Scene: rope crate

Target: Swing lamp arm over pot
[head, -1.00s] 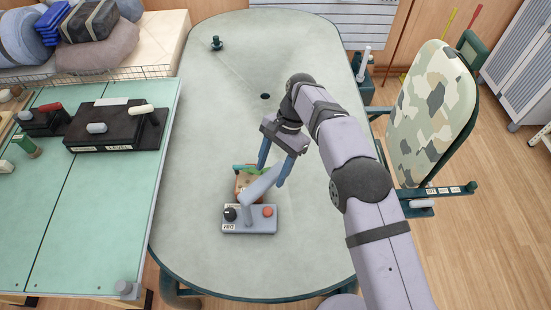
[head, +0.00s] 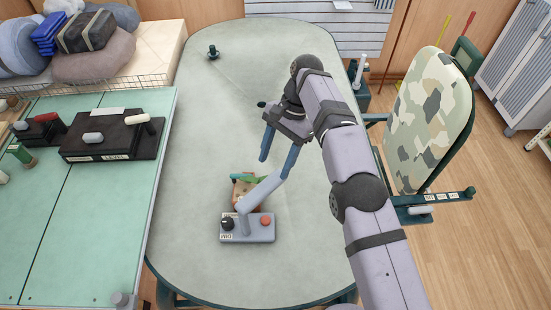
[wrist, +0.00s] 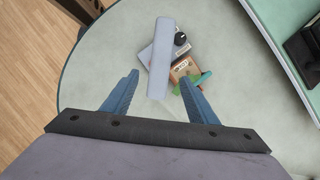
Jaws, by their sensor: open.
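The desk lamp's grey base (head: 247,229), with a black knob and a red button, stands on the table. Its grey arm (head: 262,190) slants up and right from the base. A small brown pot (head: 239,189) with green leaves (head: 243,178) sits just behind the base, partly hidden by the lamp arm. In the wrist view the lamp arm (wrist: 161,55) reaches towards the gap between my fingers (wrist: 159,77). The pot (wrist: 182,69) lies beside the right finger. Contact cannot be told.
The grey table (head: 190,200) is mostly clear around the lamp. A small dark green peg (head: 213,51) stands at its far left. A green workbench (head: 100,230) with black devices lies left. A camouflage-covered chair (head: 434,120) stands right.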

